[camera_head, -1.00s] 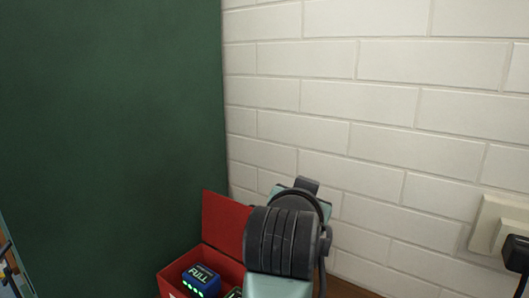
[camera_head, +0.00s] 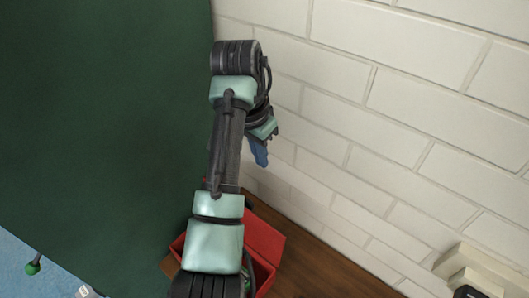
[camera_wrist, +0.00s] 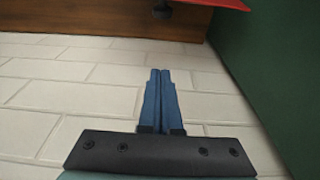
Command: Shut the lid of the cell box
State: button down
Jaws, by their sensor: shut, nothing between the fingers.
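The red cell box (camera_head: 264,278) stands at the bottom of the head view, largely covered by my arm. Its red lid (camera_head: 265,240) is open and raised at the back of the box. My gripper (camera_head: 261,158) is beyond and above the lid, near the white brick wall, apart from the box. In the wrist view my gripper's two blue fingers (camera_wrist: 160,75) are pressed together with nothing between them. A red edge, likely of the lid or box (camera_wrist: 215,3), shows at the top right of that view. The box's contents are mostly hidden.
The box sits on a brown wooden surface (camera_head: 310,255) that is bare to its right. A dark green panel (camera_head: 100,120) stands at the left and a white brick wall (camera_head: 400,110) behind and right. A pale wall fitting (camera_head: 470,268) is at the lower right.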

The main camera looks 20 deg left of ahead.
notch_tip(320, 180, down, 9)
jog(key=p, duration=0.2)
jog(key=shift+s+a+r+p, duration=0.15)
jog(key=shift+s+a+p, duration=0.05)
jog(key=shift+s+p, duration=0.55)
jog(key=shift+s+a+r+p, duration=0.15)
jog(key=shift+s+p, duration=0.35)
jog(key=shift+s, duration=0.35)
